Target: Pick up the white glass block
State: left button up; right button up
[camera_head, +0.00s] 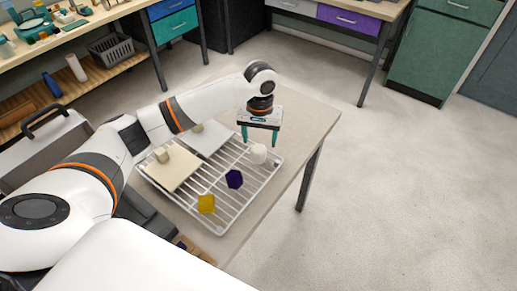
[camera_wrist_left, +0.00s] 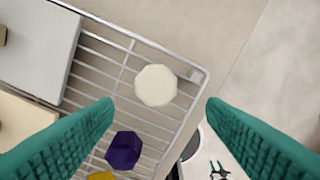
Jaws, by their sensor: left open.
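The white glass block (camera_head: 259,153) stands on a white wire rack (camera_head: 222,204) near the rack's far right corner. In the left wrist view the white glass block (camera_wrist_left: 156,85) looks like a faceted disc from above, near the rack's corner. My left gripper (camera_head: 259,138) points down above it, with teal fingers. In the left wrist view the left gripper's fingers (camera_wrist_left: 160,110) are wide apart with nothing between them. The fingers appear to be above the block and not touching it. My right gripper is not in view.
A dark purple block (camera_head: 234,179) and a yellow block (camera_head: 206,204) stand on the same rack. A cream board (camera_head: 172,170) and a pale grey board (camera_head: 207,138), each with a small beige block, lie at its left. The table top (camera_head: 306,118) is bare beyond the rack.

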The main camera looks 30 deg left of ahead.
aim_at(258, 150)
pick_arm(q)
notch_tip(258, 150, down, 2)
jog(key=shift+w+a+f, duration=0.1)
notch_tip(258, 150, down, 5)
jog(key=shift+a+r+p, duration=0.1)
jog(key=shift+a+p, duration=0.05)
jog(key=shift+p, duration=0.7)
jog(key=shift+f, duration=0.25)
jog(key=shift+w+f, duration=0.1)
jog(key=shift+c, duration=0.8)
jog(key=c, duration=1)
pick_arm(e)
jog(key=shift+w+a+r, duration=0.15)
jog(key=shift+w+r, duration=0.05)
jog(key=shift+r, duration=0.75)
